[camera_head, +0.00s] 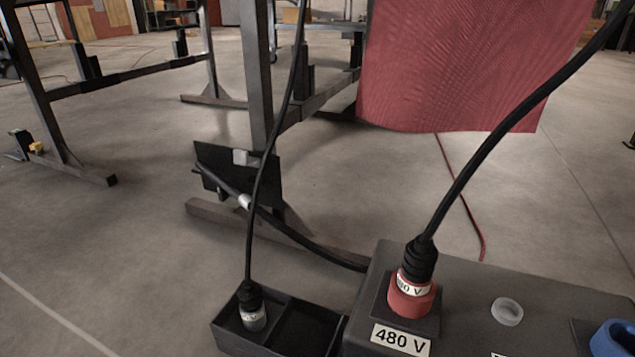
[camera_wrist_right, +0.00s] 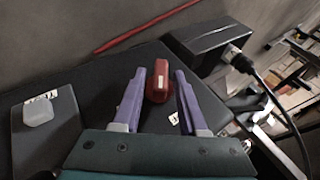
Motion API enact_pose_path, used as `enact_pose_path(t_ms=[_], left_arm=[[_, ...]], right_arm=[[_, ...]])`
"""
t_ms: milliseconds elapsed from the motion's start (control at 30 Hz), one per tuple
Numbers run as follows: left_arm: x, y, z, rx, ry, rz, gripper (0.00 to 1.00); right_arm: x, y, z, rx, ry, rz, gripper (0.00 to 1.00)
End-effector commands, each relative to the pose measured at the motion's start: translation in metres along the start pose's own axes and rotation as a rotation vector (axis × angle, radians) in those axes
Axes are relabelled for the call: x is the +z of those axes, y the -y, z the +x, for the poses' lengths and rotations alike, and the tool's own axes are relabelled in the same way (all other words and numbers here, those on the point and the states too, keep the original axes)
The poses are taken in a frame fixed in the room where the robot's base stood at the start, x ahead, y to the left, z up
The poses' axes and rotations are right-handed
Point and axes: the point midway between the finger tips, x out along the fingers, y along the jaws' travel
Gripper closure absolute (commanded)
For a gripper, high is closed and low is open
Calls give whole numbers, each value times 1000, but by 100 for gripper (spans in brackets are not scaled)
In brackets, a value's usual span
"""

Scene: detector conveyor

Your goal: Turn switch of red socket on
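In the head view the red socket (camera_head: 412,296) stands on a dark grey box (camera_head: 465,290) above a "480 V" label (camera_head: 400,339). A black plug and cable (camera_head: 424,257) sit upright in it. In the right wrist view my right gripper (camera_wrist_right: 160,74) has two purple fingers spread apart. A red piece with a pale face (camera_wrist_right: 157,80) lies between the fingertips, with gaps on both sides. I cannot tell whether it is the switch or part of the socket. My right gripper does not show in the head view. My left gripper is in neither view.
A translucent round knob (camera_head: 507,311) and a blue socket (camera_head: 613,338) are on the box's right side. A black tray (camera_head: 225,333) holding a grey plug (camera_head: 252,316) stands left. A red cloth (camera_head: 460,60) hangs behind. Black cables cross the space above.

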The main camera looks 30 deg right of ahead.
Motion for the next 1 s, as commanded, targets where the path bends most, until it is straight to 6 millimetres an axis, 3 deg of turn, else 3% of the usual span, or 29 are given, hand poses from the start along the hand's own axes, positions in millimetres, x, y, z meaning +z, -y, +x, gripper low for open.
enact_pose_path(t_ms=[33, 267, 567, 800, 1000], left_arm=[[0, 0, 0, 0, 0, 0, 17], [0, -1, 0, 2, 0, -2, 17], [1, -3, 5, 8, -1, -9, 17], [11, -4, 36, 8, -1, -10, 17], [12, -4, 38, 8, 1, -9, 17]], right_arm=[[0, 0, 0, 1, 0, 0, 74], [0, 0, 0, 1, 0, 0, 100], [1, -2, 2, -31, 1, 8, 100], [2, -8, 7, -231, 1, 84, 100], [1, -5, 2, -326, 2, 134, 100]])
